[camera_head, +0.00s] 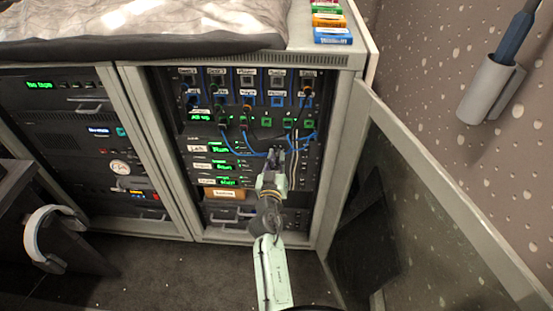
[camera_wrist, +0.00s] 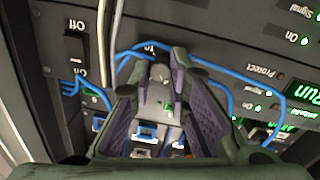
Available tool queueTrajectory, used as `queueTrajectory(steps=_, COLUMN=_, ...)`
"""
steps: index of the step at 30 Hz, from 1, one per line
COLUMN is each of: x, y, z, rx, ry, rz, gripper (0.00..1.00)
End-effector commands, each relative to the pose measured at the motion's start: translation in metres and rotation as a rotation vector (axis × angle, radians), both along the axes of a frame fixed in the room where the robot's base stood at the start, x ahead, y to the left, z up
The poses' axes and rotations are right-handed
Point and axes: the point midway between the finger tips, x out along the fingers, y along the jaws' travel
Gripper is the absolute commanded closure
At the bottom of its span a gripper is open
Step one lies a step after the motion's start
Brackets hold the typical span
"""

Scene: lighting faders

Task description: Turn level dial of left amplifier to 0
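The left amplifier (camera_head: 220,148) is the rack unit labelled "Left" with a green display, in the right-hand rack of the head view. My gripper (camera_head: 273,155) is at the right part of this unit and hides its level dial there. In the wrist view, my gripper (camera_wrist: 160,67) has its two purple-padded fingers apart, pointing at the panel. A small dark round part, which looks like the dial (camera_wrist: 159,73), shows between the fingertips below a "10" mark. I cannot tell whether the fingers touch it. The dial's pointer is not readable.
Blue cables (camera_wrist: 235,78) loop across the panel close around my fingers. A power switch (camera_wrist: 76,45) marked "Off" is at the left in the wrist view. An open glass door (camera_head: 440,190) stands to the right of the rack. Another rack (camera_head: 85,150) is at the left.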

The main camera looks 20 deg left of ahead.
Motion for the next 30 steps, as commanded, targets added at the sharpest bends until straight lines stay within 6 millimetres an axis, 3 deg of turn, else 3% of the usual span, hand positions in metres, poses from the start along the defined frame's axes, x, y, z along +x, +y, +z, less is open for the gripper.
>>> queueTrajectory(steps=6, x=-0.0001, y=0.0005, z=0.0000, rx=0.000, ry=0.000, rz=0.001, gripper=1.00)
queueTrajectory(steps=19, x=0.0001, y=0.0007, z=-0.0003, rx=-0.031, ry=-0.010, rz=0.002, gripper=1.00)
queueTrajectory(steps=30, x=0.0002, y=0.0003, z=-0.0011, rx=-0.259, ry=-0.075, rz=0.000, gripper=1.00)
